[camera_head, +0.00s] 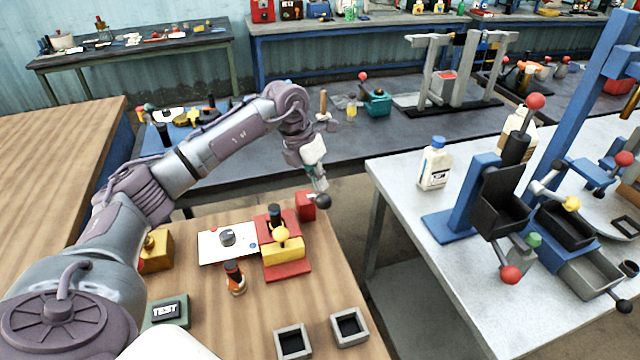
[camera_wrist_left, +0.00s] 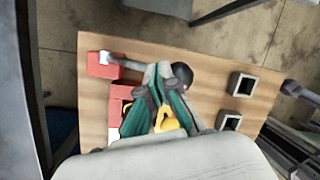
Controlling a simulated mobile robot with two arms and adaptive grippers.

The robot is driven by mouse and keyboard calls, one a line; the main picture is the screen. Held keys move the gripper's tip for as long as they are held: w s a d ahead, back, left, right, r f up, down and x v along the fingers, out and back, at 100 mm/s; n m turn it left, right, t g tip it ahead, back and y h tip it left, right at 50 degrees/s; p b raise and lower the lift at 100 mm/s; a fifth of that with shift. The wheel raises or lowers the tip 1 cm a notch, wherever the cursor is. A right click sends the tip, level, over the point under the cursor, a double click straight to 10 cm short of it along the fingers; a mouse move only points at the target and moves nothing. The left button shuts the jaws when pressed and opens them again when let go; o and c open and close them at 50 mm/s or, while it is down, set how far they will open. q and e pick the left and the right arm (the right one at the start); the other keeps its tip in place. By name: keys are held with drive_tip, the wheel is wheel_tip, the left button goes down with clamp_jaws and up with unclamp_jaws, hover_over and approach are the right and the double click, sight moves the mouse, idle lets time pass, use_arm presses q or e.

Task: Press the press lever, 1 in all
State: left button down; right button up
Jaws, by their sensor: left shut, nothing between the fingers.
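On the wooden table, a small red block (camera_head: 305,206) carries a short lever ending in a black ball (camera_head: 323,201). The wrist view shows the red block (camera_wrist_left: 103,66), a grey lever bar (camera_wrist_left: 135,67) and the black ball (camera_wrist_left: 182,73). My left gripper (camera_head: 321,186) is shut and empty, pointing down just above the lever and ball. In the wrist view its fingertips (camera_wrist_left: 158,80) overlap the lever bar; I cannot tell whether they touch it. A red-and-yellow press (camera_head: 283,250) stands just in front of the block. My right gripper is not in view.
A white sheet with a grey knob (camera_head: 227,238), an orange-and-black bottle (camera_head: 234,280) and a TEST box (camera_head: 166,311) are on the table. Two square grey trays (camera_head: 293,342) (camera_head: 349,327) lie at its front. A metal bench (camera_head: 400,185) with blue presses stands at right.

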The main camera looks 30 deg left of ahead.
sight(323, 198)
use_arm(q)
drive_tip(key=shift+s+d+f, duration=0.4)
drive_tip(key=shift+f, duration=0.25)
idle(0.6)
drive_tip(key=shift+s+d+f+b, duration=0.55)
drive_tip(key=shift+d+f, duration=0.1)
drive_tip(key=shift+f, duration=0.1)
drive_tip(key=shift+s+d+f+b, duration=0.55)
drive_tip(key=shift+d+f, duration=0.1)
drive_tip(key=shift+f, duration=0.1)
idle(2.3)
idle(0.5)
drive_tip(key=shift+w+a+r, duration=0.3)
drive_tip(key=shift+a+r, duration=0.05)
drive_tip(key=shift+r, duration=0.3)
drive_tip(key=shift+w+a+r+p, duration=0.85)
drive_tip(key=shift+w+a+r, duration=0.15)
drive_tip(key=shift+a+r, duration=0.25)
drive_tip(key=shift+w+a+r+p, duration=0.85)
drive_tip(key=shift+w+a+r, duration=0.2)
drive_tip(key=shift+r, duration=0.3)
drive_tip(key=shift+w+a+r+p, duration=0.6)
drive_tip(key=shift+a+r, duration=0.1)
drive_tip(key=shift+r, duration=0.15)
drive_tip(key=shift+w+a+r+p, duration=0.6)
drive_tip(key=shift+a+r, duration=0.1)
drive_tip(key=shift+r, duration=0.1)
